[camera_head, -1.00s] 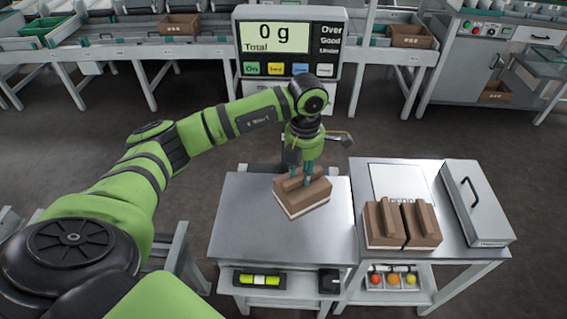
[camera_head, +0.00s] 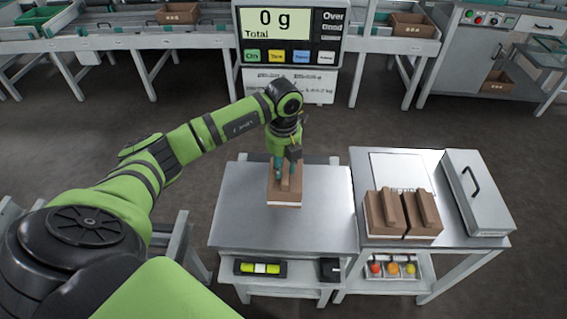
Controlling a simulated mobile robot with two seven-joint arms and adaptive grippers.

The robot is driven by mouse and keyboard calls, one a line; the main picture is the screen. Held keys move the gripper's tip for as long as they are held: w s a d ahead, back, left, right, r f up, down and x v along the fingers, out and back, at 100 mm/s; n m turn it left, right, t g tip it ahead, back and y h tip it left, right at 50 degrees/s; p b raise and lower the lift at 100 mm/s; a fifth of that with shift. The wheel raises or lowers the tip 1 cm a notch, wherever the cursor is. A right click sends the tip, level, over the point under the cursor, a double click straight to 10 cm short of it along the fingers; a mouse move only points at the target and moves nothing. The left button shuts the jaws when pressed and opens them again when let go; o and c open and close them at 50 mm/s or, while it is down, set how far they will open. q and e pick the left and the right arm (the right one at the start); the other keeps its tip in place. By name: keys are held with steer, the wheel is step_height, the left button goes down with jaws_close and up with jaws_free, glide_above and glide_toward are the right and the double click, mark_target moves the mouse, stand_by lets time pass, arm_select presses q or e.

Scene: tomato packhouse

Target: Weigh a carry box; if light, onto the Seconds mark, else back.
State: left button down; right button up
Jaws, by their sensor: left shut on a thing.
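My left gripper (camera_head: 284,168) is shut on the handle of a brown carry box (camera_head: 285,193) over the steel platform of the scale (camera_head: 245,228). I cannot tell whether the box touches the platform. The scale display (camera_head: 275,22) reads 0 g Total. Two more brown carry boxes (camera_head: 383,214) (camera_head: 423,212) stand side by side on the right table (camera_head: 402,160). A pale sheet (camera_head: 400,170) lies behind them; its print is partly hidden and too small to read. My right gripper is not in view.
A grey case with a black handle (camera_head: 478,195) stands at the right table's right edge. A spirit level (camera_head: 260,268) and a tray of tomatoes (camera_head: 393,268) are below the tabletops. Conveyors with crates (camera_head: 410,25) run along the back. The front platform is bare.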

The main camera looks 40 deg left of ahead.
arm_select(q)
steer(key=shift+f+b, duration=1.75)
steer(key=shift+f, duration=1)
steer(key=shift+f, duration=0.3)
steer(key=c, duration=0.9)
jaws_free()
steer(key=shift+c, duration=0.3)
steer(key=shift+c, duration=1.2)
